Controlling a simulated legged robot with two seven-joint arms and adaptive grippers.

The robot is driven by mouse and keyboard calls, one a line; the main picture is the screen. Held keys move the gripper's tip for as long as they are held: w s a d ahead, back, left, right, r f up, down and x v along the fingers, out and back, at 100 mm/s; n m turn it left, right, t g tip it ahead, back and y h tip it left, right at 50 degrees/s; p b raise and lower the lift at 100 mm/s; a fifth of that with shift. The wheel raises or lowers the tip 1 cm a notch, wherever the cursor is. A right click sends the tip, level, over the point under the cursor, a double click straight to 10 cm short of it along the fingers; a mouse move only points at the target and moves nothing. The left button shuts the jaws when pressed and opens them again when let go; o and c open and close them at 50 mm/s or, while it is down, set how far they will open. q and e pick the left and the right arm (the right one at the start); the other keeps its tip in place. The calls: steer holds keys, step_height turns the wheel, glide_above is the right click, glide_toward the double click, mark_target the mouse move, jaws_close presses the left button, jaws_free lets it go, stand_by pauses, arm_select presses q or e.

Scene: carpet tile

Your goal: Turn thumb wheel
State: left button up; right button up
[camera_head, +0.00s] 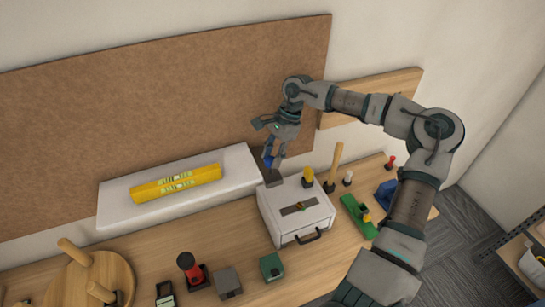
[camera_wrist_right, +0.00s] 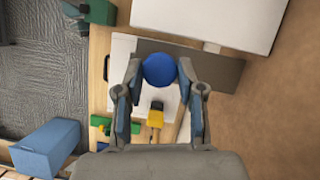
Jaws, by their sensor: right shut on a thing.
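The thumb wheel appears as a round blue knob (camera_wrist_right: 159,70) in the right wrist view, in front of a dark grey bracket (camera_wrist_right: 215,72). My right gripper (camera_wrist_right: 160,74) has its two fingertips closed on opposite sides of the knob. In the head view, my right gripper (camera_head: 274,158) points down at the back left corner of the white box (camera_head: 285,222), above the grey bracket (camera_head: 273,179). The knob is mostly hidden by the fingers there. My left gripper is not in view.
A yellow level (camera_head: 177,183) lies on a white shelf (camera_head: 240,165) to the left. Behind the box's right side stand a yellow-topped piece (camera_head: 308,177) and a wooden handle (camera_head: 335,163).

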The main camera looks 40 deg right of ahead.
steer(key=shift+w+n+g+h+b, duration=0.15)
steer(key=shift+n+g, duration=0.25)
steer(key=shift+n, duration=0.65)
steer(key=shift+w+n+g+h+b, duration=0.15)
steer(key=shift+n+g, duration=0.25)
steer(key=shift+n, duration=0.7)
steer(key=shift+n+g+b, duration=0.25)
steer(key=shift+n+g, duration=0.15)
steer(key=shift+n, duration=0.65)
steer(key=o, duration=0.9)
steer(key=shift+c, duration=0.2)
steer(key=shift+w+d, duration=0.1)
steer(key=shift+f, duration=0.1)
step_height(320, 180, up, 10)
